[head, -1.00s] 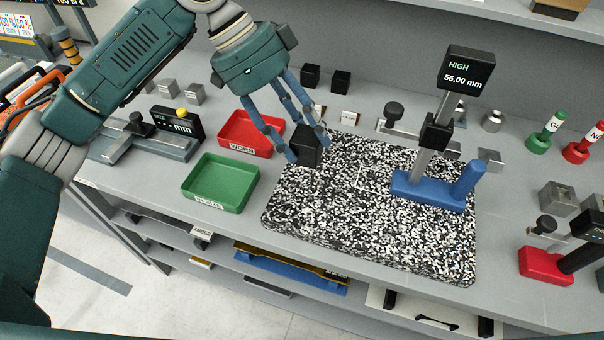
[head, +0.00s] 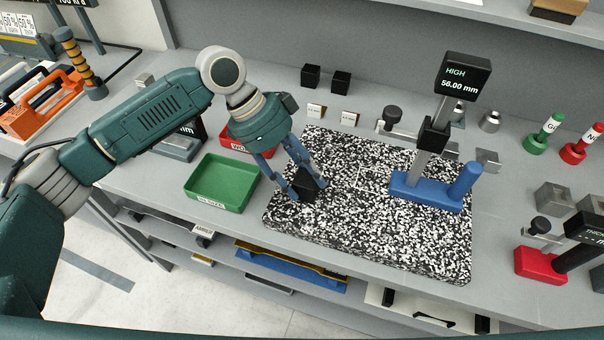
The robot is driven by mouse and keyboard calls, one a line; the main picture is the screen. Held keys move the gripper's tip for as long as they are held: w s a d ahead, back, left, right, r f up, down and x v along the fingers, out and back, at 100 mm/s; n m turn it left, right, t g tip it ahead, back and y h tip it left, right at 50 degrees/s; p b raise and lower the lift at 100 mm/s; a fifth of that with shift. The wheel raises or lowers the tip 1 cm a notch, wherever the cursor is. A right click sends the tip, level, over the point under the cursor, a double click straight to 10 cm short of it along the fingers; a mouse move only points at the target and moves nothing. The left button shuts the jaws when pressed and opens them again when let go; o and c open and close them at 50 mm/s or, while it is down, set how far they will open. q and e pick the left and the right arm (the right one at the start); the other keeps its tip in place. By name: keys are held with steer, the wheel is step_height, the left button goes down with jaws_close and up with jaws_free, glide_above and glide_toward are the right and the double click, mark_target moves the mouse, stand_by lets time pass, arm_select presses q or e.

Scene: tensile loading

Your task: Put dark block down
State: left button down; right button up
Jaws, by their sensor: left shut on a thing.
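My left gripper (head: 302,193) is shut on a dark block (head: 304,183), its blue fingers on either side of it. The block is over the left part of the black-and-white speckled mat (head: 360,235). I cannot tell whether the block touches the mat or hangs just above it. The blue height gauge (head: 428,191) stands on the mat's right part, and its display (head: 467,80) reads HIGH 56.00 mm. My right gripper is not in view.
A green tray (head: 222,182) lies left of the mat, with a red tray (head: 237,140) behind it, partly hidden by my arm. Two dark blocks (head: 311,76) (head: 341,82) stand at the back. The mat's middle is clear.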

arm_select(q)
steer(key=shift+d, duration=0.1)
steer(key=c, duration=0.9)
jaws_free()
steer(key=shift+s, duration=0.1)
steer(key=shift+a+r, duration=0.2)
steer(key=shift+r, duration=0.05)
steer(key=b+v, duration=0.2)
steer(key=v, duration=0.9)
steer(key=shift+r+b, duration=0.25)
steer(key=shift+b, duration=0.05)
steer(key=shift+a+f, duration=0.1)
steer(key=shift+a, duration=0.05)
